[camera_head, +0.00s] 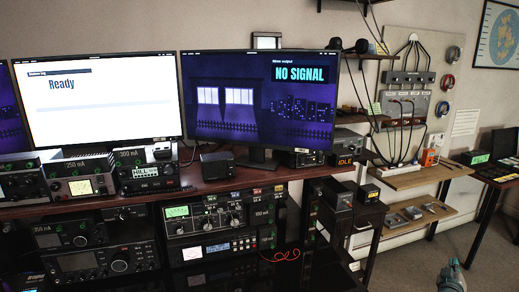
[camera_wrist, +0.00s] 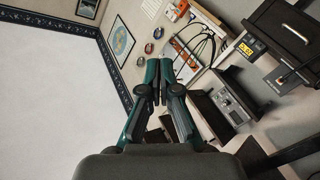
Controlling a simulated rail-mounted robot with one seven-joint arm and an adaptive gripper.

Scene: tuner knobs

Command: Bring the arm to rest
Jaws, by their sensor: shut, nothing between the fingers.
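My gripper (camera_wrist: 159,68) shows in the wrist view with its two teal and dark fingers together, shut and empty. Nothing is in contact with the fingertips. The wrist view is tilted, with the ceiling on the left and the wall and shelves on the right. In the head view, a small teal and grey part of my gripper (camera_head: 450,277) shows at the bottom right edge, over the floor and apart from the desk and shelves. The rest of my arm is out of the head view.
A desk (camera_head: 262,176) holds a "Ready" monitor (camera_head: 100,125), a "NO SIGNAL" monitor (camera_head: 255,125) and several radio units. A wall panel (camera_head: 405,60) with cables and wooden shelves (camera_head: 420,178) stand at the right. The floor (camera_head: 410,262) at the lower right is clear.

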